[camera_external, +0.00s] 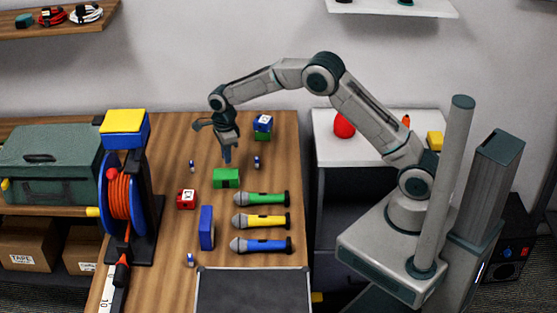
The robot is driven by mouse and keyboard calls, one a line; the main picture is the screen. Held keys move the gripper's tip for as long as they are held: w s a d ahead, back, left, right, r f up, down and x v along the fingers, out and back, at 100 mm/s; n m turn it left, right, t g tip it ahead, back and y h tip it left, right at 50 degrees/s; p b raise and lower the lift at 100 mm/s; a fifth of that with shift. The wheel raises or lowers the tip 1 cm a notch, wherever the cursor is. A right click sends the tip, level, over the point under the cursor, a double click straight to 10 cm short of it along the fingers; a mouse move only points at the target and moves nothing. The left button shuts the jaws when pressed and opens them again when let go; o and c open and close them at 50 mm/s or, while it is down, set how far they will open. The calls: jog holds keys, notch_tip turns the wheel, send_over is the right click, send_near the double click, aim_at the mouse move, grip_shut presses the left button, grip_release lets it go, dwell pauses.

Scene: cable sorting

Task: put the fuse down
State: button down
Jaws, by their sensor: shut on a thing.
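My gripper (227,150) points down over the far half of the wooden table, just behind a green block (226,179). It is shut on the fuse, a small bluish piece mostly hidden by the fingers. I cannot tell whether its lower end touches the table. Similar small blue-and-white cylinders stand on the table: one to the left of my gripper (191,165), one to the right (257,162), and one near the front (190,260).
Green (261,199), yellow (261,221) and blue (261,245) microphones lie in front. A red block (186,199), a blue upright block (206,228), stacked blocks (263,127) and an orange cable reel (122,198) stand around. Bare wood (170,135) shows at the back left.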

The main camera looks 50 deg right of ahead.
jog(key=shift+f, duration=1.55)
jog(key=shift+f, duration=0.1)
jog(key=shift+f, duration=0.15)
jog(key=c, duration=1.4)
grip_release()
jog(key=shift+c, duration=0.2)
